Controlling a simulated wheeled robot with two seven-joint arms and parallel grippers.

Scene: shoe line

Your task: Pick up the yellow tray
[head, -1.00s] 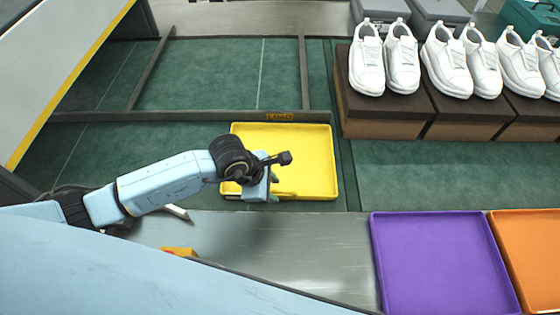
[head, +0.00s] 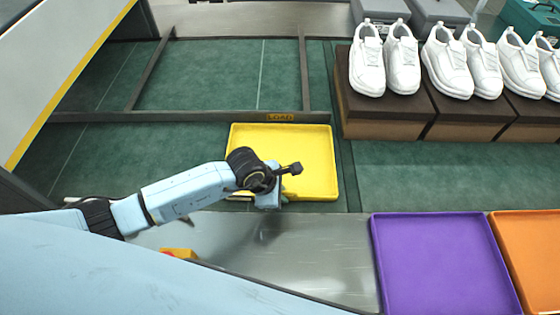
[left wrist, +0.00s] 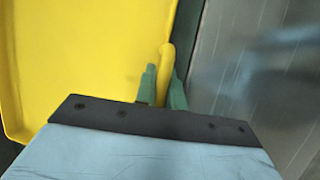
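The yellow tray (head: 308,160) lies flat on the green surface, below the LOAD label. My left gripper is over the tray's near edge in the head view, where my wrist hides its fingers and part of that edge. In the left wrist view, the green fingers of my left gripper (left wrist: 163,88) stand close together on either side of the raised rim of the yellow tray (left wrist: 85,50). They look shut on the rim. The tray seems to rest on the surface. My right gripper is not in view.
A purple tray (head: 440,265) and an orange tray (head: 530,245) lie at the lower right. White shoes (head: 385,60) stand on brown boxes (head: 390,115) at the upper right. A bare metal strip (head: 320,245) runs in front of the yellow tray.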

